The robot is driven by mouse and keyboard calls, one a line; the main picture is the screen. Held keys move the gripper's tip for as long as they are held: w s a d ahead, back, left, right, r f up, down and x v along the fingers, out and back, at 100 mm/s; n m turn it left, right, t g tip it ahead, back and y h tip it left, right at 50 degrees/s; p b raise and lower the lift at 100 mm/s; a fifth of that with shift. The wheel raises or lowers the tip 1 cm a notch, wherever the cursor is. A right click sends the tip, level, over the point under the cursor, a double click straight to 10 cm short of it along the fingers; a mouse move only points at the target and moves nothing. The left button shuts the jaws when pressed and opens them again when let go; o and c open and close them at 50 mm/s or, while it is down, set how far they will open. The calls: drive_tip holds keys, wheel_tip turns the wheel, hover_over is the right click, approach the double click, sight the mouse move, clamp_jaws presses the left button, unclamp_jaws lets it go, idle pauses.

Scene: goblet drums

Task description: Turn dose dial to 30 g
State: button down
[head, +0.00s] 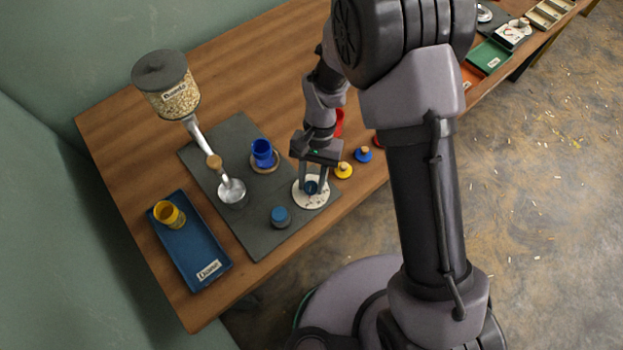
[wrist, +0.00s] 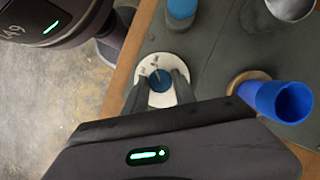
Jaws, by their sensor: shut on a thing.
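In the wrist view the white plate (wrist: 146,64) carries small dark marks, too small to read. The blue knob (wrist: 159,79) shows there with a thin pale line on top. My gripper (head: 313,184) points down over the dial. In the wrist view its two fingers (wrist: 159,84) stand on either side of the knob, shut on it. The far side of the knob is partly hidden by the fingers.
A blue cup (head: 262,150) stands on a round coaster, left of my gripper. A blue-topped cylinder (head: 280,215) stands near the mat's front edge. A grain hopper (head: 167,88) with a metal chute is at the back left. Blue tray (head: 200,250) holds a yellow cup (head: 168,213).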

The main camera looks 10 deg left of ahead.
drive_tip(key=c, duration=1.1)
unclamp_jaws()
drive_tip(key=shift+o, duration=0.2)
drive_tip(key=p+v, duration=0.5)
drive_tip(key=v, duration=1.2)
drive_tip(key=shift+r+p, duration=0.15)
drive_tip(key=shift+p, duration=0.25)
drive_tip(key=shift+w, duration=0.1)
